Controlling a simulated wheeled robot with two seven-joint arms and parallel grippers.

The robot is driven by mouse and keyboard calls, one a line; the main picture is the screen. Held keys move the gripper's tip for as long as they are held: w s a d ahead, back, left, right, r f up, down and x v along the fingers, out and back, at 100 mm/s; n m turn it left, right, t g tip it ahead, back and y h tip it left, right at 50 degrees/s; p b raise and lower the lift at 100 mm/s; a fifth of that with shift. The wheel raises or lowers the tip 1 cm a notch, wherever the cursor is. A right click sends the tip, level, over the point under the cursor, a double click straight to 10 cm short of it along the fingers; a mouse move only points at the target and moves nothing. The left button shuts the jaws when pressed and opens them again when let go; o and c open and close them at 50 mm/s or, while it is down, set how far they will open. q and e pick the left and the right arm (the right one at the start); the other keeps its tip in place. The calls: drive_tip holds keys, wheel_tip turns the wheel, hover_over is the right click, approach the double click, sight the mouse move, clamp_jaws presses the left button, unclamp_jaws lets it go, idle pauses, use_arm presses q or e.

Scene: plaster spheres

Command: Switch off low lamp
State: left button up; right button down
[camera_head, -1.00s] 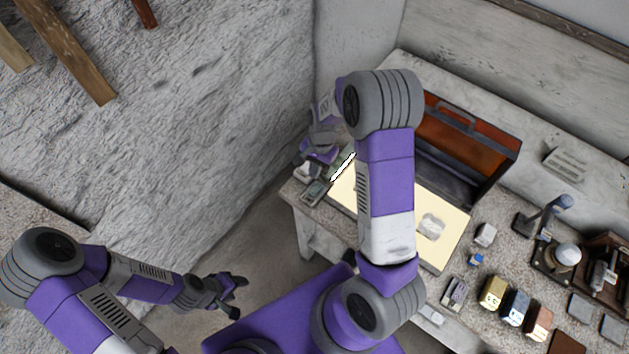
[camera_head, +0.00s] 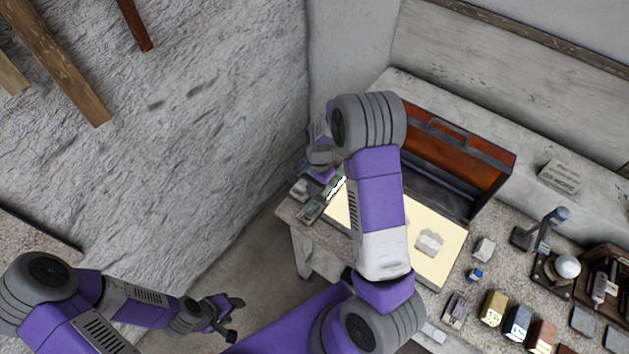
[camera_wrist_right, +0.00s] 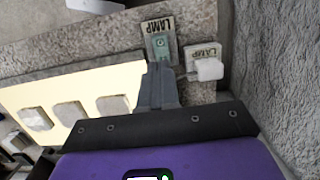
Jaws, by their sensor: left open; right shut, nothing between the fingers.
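In the right wrist view, a plate marked LAMP (camera_wrist_right: 159,28) carries a small greenish switch (camera_wrist_right: 160,45). My right gripper (camera_wrist_right: 160,68) is shut and empty, its tips at the near edge of this switch; I cannot tell if they touch. A second LAMP plate (camera_wrist_right: 202,52) with a white block (camera_wrist_right: 209,69) sits to the right. Which lamp each plate serves is not readable. In the head view, a greenish plate (camera_head: 311,210) lies at the bench's left end, and my right arm covers part of that area. My left gripper (camera_head: 231,318) is open and empty, away from the bench.
A bright cream panel (camera_head: 452,270) with pale pieces lies on the bench, before an open orange-brown case (camera_head: 455,150). A blue-headed stand (camera_head: 545,230), a white sphere (camera_head: 567,267) and several small coloured blocks stand at right. A rough wall rises close left of the bench.

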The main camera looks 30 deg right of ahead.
sight(310, 210)
drive_tip(key=f, duration=0.2)
drive_tip(key=a+f, duration=0.1)
drive_tip(key=f, duration=0.4)
drive_tip(key=shift+s+a+f, duration=0.15)
drive_tip(key=shift+s+f, duration=0.1)
